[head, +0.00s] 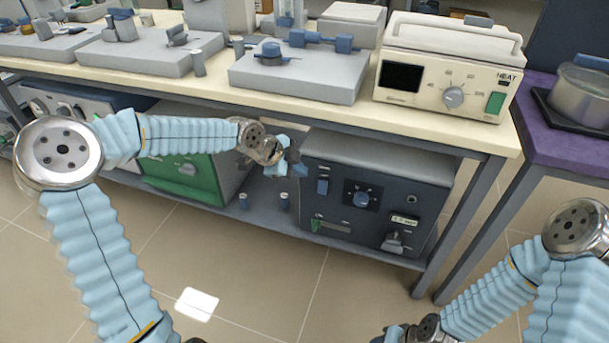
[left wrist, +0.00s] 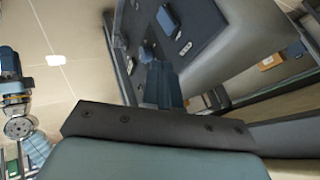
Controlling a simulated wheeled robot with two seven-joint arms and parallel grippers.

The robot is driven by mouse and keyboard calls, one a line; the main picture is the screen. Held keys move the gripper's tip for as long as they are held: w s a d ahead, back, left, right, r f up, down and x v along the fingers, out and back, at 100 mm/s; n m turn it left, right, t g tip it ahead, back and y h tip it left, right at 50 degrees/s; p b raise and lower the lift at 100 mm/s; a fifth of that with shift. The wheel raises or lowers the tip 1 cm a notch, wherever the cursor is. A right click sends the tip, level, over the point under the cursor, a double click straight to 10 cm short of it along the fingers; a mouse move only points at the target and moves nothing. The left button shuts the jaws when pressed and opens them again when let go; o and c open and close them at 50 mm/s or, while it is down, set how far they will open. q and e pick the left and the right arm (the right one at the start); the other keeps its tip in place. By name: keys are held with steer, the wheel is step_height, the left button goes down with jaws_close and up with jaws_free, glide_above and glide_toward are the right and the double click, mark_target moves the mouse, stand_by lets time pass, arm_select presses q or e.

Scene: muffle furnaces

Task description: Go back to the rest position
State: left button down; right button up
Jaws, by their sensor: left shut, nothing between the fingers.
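My left gripper (head: 300,168) is in front of the lower shelf, close to the left front edge of the dark blue-grey furnace (head: 412,173). It is shut and empty. In the left wrist view its closed fingers (left wrist: 160,82) point toward that furnace's front (left wrist: 200,25), which shows tilted. I cannot tell whether they touch it. My right arm comes in at the lower right of the head view. Its wrist is at the bottom edge, and its fingers are cut off from view.
A cream furnace (head: 450,60) stands on the bench (head: 330,112). A green furnace (head: 190,175) and two small dark cylinders are on the lower shelf (head: 262,210). A purple table (head: 560,140) with a pot (head: 584,95) is at right. The tiled floor in front is clear.

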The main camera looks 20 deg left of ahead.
arm_select(q)
steer(key=shift+r, duration=0.15)
stand_by(0.3)
steer(key=s+d+f+n+g+h, duration=0.1)
steer(key=s+d+f+n, duration=0.35)
steer(key=f, duration=0.35)
steer(key=s+d+f+n+g+h, duration=0.1)
steer(key=s+d+f+n+g, duration=0.1)
steer(key=s+d+f+n, duration=0.45)
steer(key=s+a+f+n+g+y, duration=0.1)
steer(key=s+f+n, duration=0.6)
steer(key=s+f, duration=0.7)
steer(key=shift+s+a+f+n+g+y, duration=0.2)
steer(key=shift+s+a+n+g+y, duration=0.3)
steer(key=shift+s+y, duration=0.55)
steer(key=shift+d, duration=0.15)
